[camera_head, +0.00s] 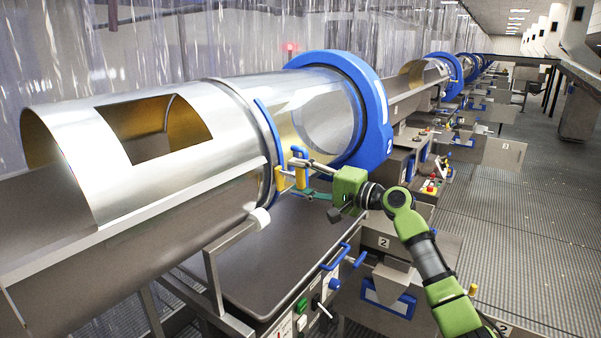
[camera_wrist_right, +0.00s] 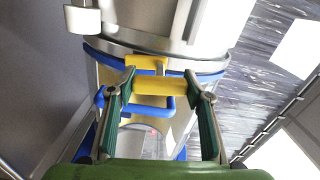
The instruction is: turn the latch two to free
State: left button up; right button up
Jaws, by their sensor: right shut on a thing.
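The latch (camera_head: 301,178) is a yellow piece with a blue bar, on the blue ring at the near side of the drum (camera_head: 239,104) marked 2. My right gripper (camera_head: 296,177) reaches it from the right, one finger above and one below. In the right wrist view, the yellow latch (camera_wrist_right: 153,86) lies between the two green-padded fingers of my right gripper (camera_wrist_right: 160,82), which is shut on it. A blue U-shaped bar shows just beyond the fingers. The finger contact is partly hidden in the head view. My left gripper is in neither view.
A grey machine top (camera_head: 265,268) lies below the drum, with a blue handle (camera_head: 336,257) and control buttons at its front. A white roller (camera_head: 259,217) sits under the drum. More drums stand in a row behind. The ribbed floor (camera_head: 510,250) at right is open.

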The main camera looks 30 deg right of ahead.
jog(key=shift+d+r+m+p, duration=0.1)
jog(key=shift+m+p, duration=0.2)
jog(key=shift+m, duration=0.4)
jog(key=o, duration=1.1)
jog(key=shift+s, duration=0.1)
jog(key=shift+s+d+f, duration=0.15)
jog(key=shift+s+f, duration=0.05)
jog(key=shift+s, duration=0.1)
jog(key=v, duration=1.1)
jog(key=shift+s+r, duration=0.1)
